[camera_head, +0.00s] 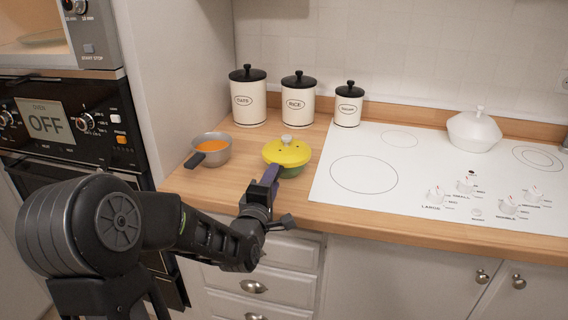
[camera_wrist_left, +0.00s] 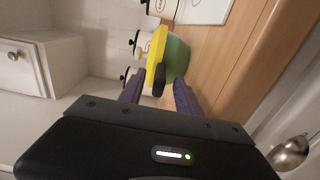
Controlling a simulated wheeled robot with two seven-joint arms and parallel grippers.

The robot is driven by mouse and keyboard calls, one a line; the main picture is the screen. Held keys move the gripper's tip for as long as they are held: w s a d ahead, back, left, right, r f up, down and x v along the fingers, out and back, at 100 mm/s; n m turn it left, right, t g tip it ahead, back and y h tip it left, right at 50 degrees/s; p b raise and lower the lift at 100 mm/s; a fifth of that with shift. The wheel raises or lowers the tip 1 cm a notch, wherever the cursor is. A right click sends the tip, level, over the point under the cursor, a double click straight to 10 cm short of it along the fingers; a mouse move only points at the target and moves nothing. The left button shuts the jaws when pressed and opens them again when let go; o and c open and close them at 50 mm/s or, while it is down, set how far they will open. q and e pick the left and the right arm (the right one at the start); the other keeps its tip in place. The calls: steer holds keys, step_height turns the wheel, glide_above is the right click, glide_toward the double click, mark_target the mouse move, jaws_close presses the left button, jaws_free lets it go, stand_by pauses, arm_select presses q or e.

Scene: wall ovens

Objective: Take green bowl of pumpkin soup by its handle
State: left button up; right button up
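The green bowl (camera_head: 291,172) stands on the wooden counter under a yellow lid (camera_head: 287,151) with a pale knob; its contents are hidden. In the left wrist view the green bowl (camera_wrist_left: 177,58) and yellow lid (camera_wrist_left: 155,50) appear turned sideways, with a dark handle (camera_wrist_left: 159,80) pointing towards my gripper. My left gripper (camera_head: 270,180) is at the bowl's near side. In the left wrist view its purple fingers (camera_wrist_left: 158,92) are apart, one on each side of the handle's end, with gaps visible. The head view hides the handle behind the gripper. My right gripper is not in view.
A grey pan with orange soup (camera_head: 211,146) stands left of the bowl. Lidded canisters (camera_head: 298,100) line the back. A white cooktop (camera_head: 365,150) lies to the right with a white lidded pot (camera_head: 473,132). A wall oven (camera_head: 60,130) is at left.

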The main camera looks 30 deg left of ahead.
arm_select(q)
steer(key=shift+x, duration=1.1)
steer(key=shift+c, duration=0.4)
jaws_close()
stand_by(0.4)
steer(key=shift+r, duration=0.15)
